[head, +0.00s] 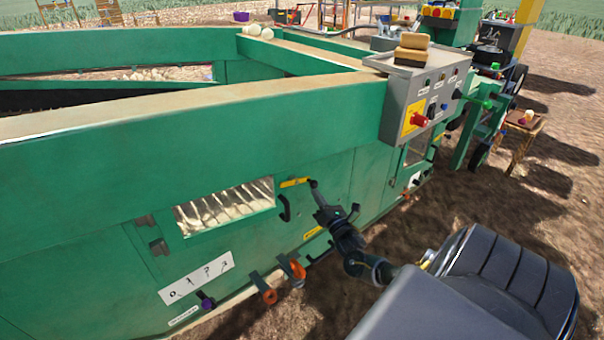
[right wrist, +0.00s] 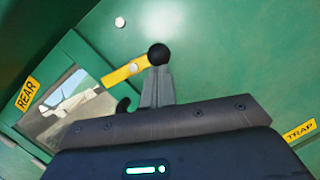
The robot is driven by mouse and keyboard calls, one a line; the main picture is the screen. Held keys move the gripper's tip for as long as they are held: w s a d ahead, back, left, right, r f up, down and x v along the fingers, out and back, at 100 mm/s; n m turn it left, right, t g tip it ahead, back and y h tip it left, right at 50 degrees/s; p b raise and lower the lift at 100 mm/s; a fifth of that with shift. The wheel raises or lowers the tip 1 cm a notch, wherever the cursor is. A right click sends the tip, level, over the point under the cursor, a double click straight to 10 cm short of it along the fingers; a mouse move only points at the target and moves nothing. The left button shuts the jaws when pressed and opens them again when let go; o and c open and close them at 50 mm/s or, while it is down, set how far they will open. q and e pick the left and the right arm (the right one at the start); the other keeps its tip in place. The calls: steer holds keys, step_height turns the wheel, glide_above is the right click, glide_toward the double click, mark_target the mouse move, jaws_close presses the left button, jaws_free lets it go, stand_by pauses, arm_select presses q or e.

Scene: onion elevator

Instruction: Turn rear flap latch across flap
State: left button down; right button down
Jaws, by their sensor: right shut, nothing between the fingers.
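The rear flap latch is a yellow bar (head: 295,182) on the green machine side, beside the upper right corner of the flap window (head: 225,206). In the right wrist view the bar (right wrist: 118,76) slants, with a pale bolt head on it and a black ball knob (right wrist: 158,54) at its right end. Its left end is close to the flap edge; I cannot tell whether it overlaps the flap. My left gripper is out of view.
A black hook handle (head: 284,208) is left of my right gripper. Orange-ended levers (head: 268,294) and a purple knob (head: 206,302) stick out lower down. A grey control box (head: 415,100) juts out at upper right. Bare soil lies right of the machine.

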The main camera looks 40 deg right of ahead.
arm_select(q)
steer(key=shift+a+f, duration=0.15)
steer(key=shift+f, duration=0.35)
arm_select(e)
steer(key=n, duration=0.1)
steer(key=n+y, duration=0.1)
steer(key=n, duration=0.1)
steer(key=shift+d+r+t, duration=0.3)
steer(key=shift+r, duration=0.1)
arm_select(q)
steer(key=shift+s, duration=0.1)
arm_select(e)
steer(key=shift+f, duration=0.1)
